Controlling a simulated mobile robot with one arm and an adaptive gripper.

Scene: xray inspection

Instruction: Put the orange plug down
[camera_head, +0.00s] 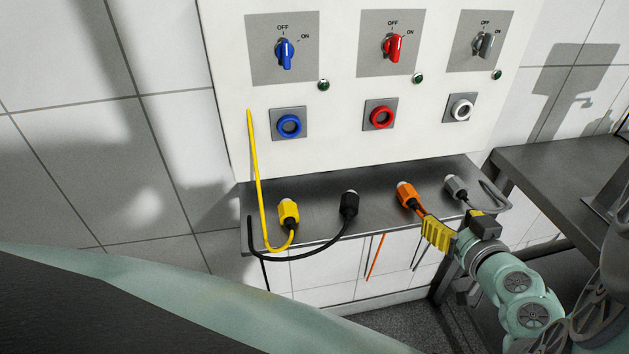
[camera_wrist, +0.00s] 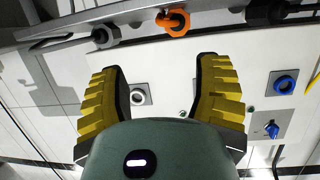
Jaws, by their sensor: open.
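The orange plug (camera_head: 406,194) lies on the narrow grey metal shelf (camera_head: 325,203) below the switch panel, its cable running toward the shelf's front edge. My gripper (camera_head: 430,229) is at that front edge, just in front of the plug. In the wrist view my gripper (camera_wrist: 162,62) has its two yellow ribbed fingers spread wide, with nothing between them. The orange plug also shows in the wrist view (camera_wrist: 174,22), beyond the fingertips and apart from them. Part of its cable is hidden near my gripper in the head view.
A yellow plug (camera_head: 288,211), a black plug (camera_head: 349,203) and a grey plug (camera_head: 456,187) sit on the same shelf. Above are blue (camera_head: 289,125), red (camera_head: 381,117) and white (camera_head: 461,108) sockets. A metal table (camera_head: 560,165) stands at the right.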

